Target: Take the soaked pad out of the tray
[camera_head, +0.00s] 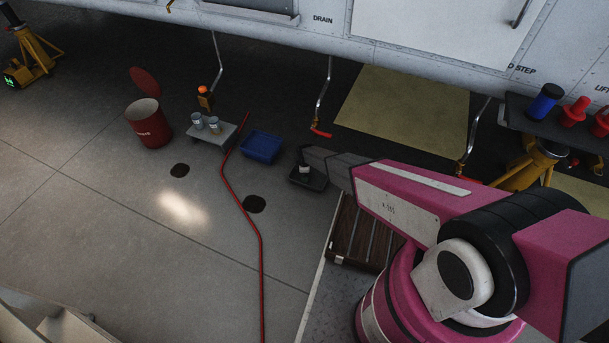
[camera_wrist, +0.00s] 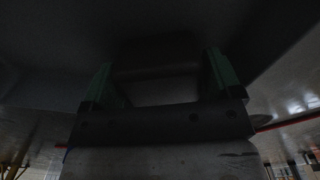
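A small black tray (camera_head: 309,182) lies on the floor in the head view, just right of a blue bin. My gripper (camera_head: 304,172) points down at this tray from the end of my pink arm; its fingertips are hidden there. In the dark wrist view, the two green fingers of my gripper (camera_wrist: 160,65) stand well apart. A dark, blocky shape (camera_wrist: 155,55) spans most of the space between them. I cannot tell whether it is the soaked pad, or whether the fingers touch it. No pad can be made out in the head view.
The blue bin (camera_head: 261,147), a grey tray with cups (camera_head: 212,136) and a red lidded can (camera_head: 149,123) stand to the left. A red hose (camera_head: 247,210) crosses the floor. A slatted pallet (camera_head: 361,237) lies below my arm. The helicopter's belly (camera_head: 300,30) hangs behind.

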